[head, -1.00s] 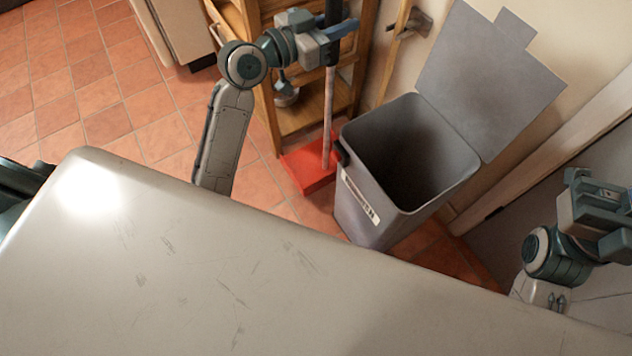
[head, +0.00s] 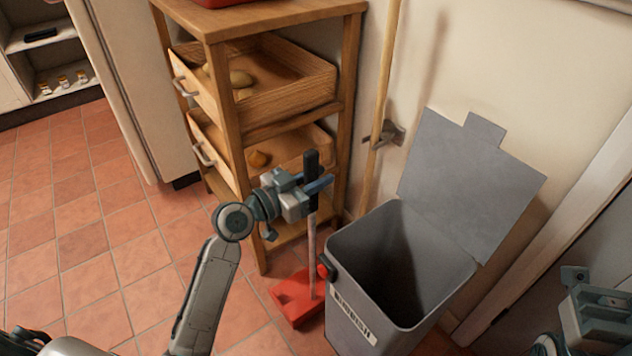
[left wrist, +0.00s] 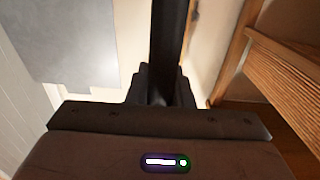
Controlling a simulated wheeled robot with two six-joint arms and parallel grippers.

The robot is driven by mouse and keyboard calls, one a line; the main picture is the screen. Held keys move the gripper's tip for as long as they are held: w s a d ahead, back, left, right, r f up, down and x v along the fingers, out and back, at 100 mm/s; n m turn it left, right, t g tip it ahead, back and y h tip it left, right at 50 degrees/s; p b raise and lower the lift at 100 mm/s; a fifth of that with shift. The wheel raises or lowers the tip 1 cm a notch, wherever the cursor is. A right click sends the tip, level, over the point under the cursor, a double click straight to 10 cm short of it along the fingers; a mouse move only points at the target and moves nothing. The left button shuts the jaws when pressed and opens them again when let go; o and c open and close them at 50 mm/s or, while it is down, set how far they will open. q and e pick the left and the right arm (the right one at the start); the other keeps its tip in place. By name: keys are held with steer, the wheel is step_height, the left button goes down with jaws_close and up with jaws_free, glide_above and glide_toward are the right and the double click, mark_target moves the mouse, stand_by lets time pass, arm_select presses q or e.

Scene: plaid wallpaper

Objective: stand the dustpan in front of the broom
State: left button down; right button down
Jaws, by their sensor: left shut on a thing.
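The dustpan (head: 297,296) has a red pan low at the floor and a long upright handle with a black grip. My left gripper (head: 316,188) is shut on the black grip, which also shows between the fingers in the left wrist view (left wrist: 168,45). I cannot tell whether the pan touches the floor. The broom (head: 380,95) is a wooden stick standing against the wall at a grey holder, behind the bin; its lower end is hidden. My right gripper (head: 600,320) is at the lower right edge, partly cut off, and its fingers are not clear.
A grey bin (head: 400,265) with its lid open stands just right of the dustpan. A wooden drawer cart (head: 258,150) with two open drawers stands behind my left gripper. Tiled floor (head: 90,240) lies free on the left.

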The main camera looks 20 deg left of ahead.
arm_select(q)
steer(key=shift+f, duration=0.1)
steer(key=c, duration=1.3)
jaws_free()
